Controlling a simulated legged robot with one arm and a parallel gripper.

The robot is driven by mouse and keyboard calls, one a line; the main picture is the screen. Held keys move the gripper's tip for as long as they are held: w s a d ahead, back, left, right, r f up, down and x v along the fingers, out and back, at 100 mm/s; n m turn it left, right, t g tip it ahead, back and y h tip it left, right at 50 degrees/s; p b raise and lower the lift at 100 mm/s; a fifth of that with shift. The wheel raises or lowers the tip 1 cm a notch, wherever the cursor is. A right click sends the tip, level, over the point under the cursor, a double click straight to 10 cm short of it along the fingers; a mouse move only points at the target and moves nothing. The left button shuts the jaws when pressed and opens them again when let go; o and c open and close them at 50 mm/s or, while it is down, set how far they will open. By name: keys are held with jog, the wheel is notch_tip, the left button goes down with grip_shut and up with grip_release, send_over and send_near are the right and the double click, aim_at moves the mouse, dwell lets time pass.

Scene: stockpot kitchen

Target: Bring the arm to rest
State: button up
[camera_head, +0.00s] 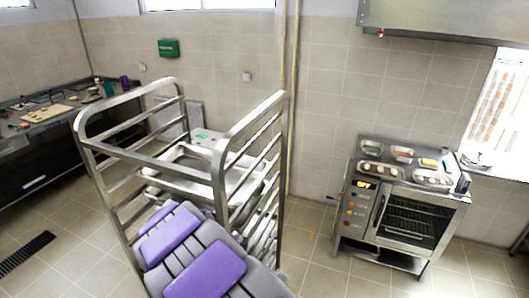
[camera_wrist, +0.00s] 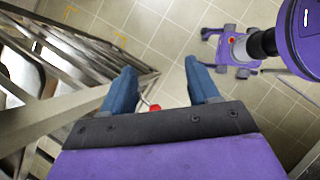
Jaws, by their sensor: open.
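My gripper (camera_wrist: 160,72) shows in the wrist view with its two blue fingers spread apart. Tiled floor shows between the fingertips, and nothing is clasped. A small red spot (camera_wrist: 155,107) shows between the fingers near the palm; I cannot tell what it belongs to. In the head view purple and grey parts of my own body fill the bottom middle, and the gripper cannot be made out. A metal rack trolley (camera_head: 222,160) stands in front of me in that view. In the wrist view its rails (camera_wrist: 75,55) run close along the left of the gripper.
An oven (camera_head: 408,215) with trays of food on top stands at the right. A dark counter (camera_head: 50,150) with a cutting board (camera_head: 47,113) stands at the left. A steel hood (camera_head: 440,18) hangs at the upper right. Bare floor lies between rack and oven.

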jog(key=s+d+r+m+g+y+b, duration=0.1)
jog(key=s+d+m+b, duration=0.3)
jog(key=d, duration=0.5)
jog(key=s+d+r+m+g+y+b, duration=0.1)
jog(key=s+d+m+g+b, duration=0.15)
jog(key=s+d+m, duration=0.45)
jog(key=s+d+f+m+y+b, duration=0.1)
jog(key=s+d+f+m+b, duration=0.1)
jog(key=s, duration=0.4)
jog(key=s+d+f+m+y+b, duration=0.1)
jog(key=s+d+f+m+b, duration=0.1)
jog(key=s+m+b, duration=0.2)
jog(key=s+d+f+m+y+b, duration=0.1)
jog(key=s+f+m+b, duration=0.1)
jog(key=s, duration=0.7)
jog(key=shift+s+d+f+m+y+b, duration=0.15)
jog(key=shift+d+f+m+y+b, duration=0.25)
jog(key=shift+m, duration=0.8)
